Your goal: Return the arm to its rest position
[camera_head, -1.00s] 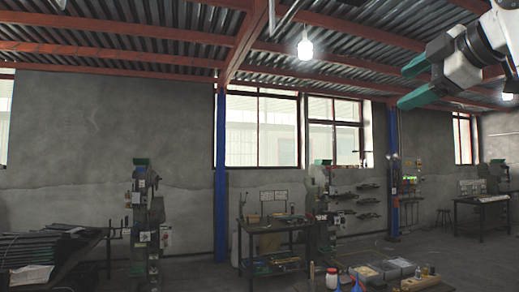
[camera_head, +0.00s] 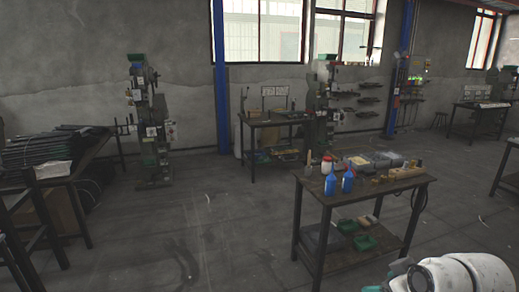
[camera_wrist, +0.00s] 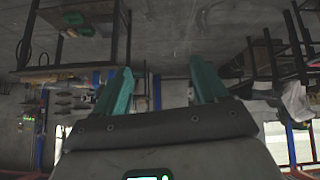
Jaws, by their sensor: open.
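My gripper (camera_wrist: 161,82) shows in the wrist view with its two teal fingers spread apart and nothing between them. In the head view part of my white arm is at the lower right corner. A bit of teal shows at its left edge, and the fingertips are not clear there. The arm is in front of the near workbench, low in the picture. The wrist view looks upside down, with the floor at the top and windows at the bottom.
A dark workbench (camera_head: 342,200) holds blue bottles (camera_head: 338,181), a white jar, trays and green bins. A rivet press (camera_head: 150,125) stands at the back left. A table with dark bars (camera_head: 40,150) is at the left. The floor between is clear.

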